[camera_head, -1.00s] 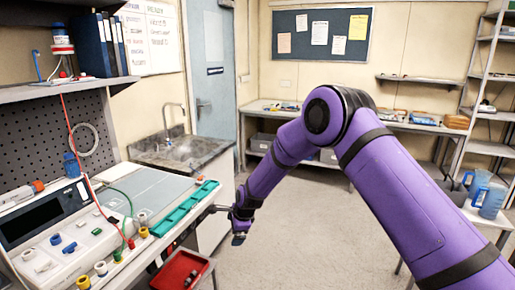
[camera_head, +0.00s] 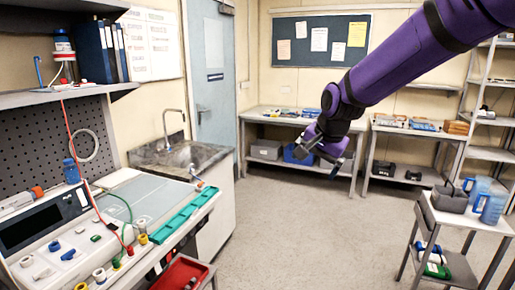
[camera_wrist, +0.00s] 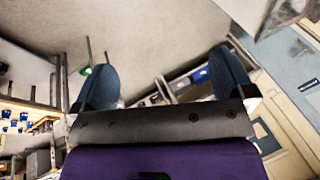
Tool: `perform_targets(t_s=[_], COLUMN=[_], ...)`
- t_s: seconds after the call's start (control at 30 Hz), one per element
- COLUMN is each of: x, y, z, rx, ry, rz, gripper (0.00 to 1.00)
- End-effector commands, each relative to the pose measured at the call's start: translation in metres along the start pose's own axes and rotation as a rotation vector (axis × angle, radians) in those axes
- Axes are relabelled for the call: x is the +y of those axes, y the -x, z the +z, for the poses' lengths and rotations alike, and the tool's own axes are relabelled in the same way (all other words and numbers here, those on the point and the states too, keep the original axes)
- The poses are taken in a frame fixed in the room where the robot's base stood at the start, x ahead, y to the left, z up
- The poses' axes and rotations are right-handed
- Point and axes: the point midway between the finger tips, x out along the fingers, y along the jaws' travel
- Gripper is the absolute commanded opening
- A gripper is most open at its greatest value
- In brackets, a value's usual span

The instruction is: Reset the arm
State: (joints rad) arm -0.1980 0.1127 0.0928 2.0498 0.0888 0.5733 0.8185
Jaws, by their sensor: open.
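My purple arm (camera_head: 400,60) reaches in from the upper right in the head view. My gripper (camera_head: 318,158) hangs in the air over the middle of the room, well away from the bench with the pump. In the wrist view, its two dark blue fingers (camera_wrist: 160,78) stand wide apart with nothing between them. The gripper touches nothing that I can see.
The bench at the left carries the pump console (camera_head: 45,225) and a green tray (camera_head: 175,217). A red bin (camera_head: 180,272) sits below. A cart (camera_head: 445,215) with blue jugs (camera_head: 490,207) stands at the right. The central floor (camera_head: 310,235) is clear.

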Motion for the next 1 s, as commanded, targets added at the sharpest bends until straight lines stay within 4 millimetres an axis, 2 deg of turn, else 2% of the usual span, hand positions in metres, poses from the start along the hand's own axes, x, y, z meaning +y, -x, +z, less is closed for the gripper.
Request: perform_targets(t_s=[0.03, 0.2, 0.5, 0.8, 1.0], x=[0.012, 0.053, 0.129, 0.204, 0.241], y=[0.019, 0.070, 0.141, 0.184, 0.196], z=[0.002, 0.012, 0.046, 0.096, 0.125], rx=[0.014, 0.046, 0.091, 0.124, 0.133], ry=[0.028, 0.137, 0.324, 0.501, 0.591], rz=[0.001, 0.019, 0.058, 0.101, 0.125], gripper=[1.00, 1.00, 1.00, 1.00, 1.00])
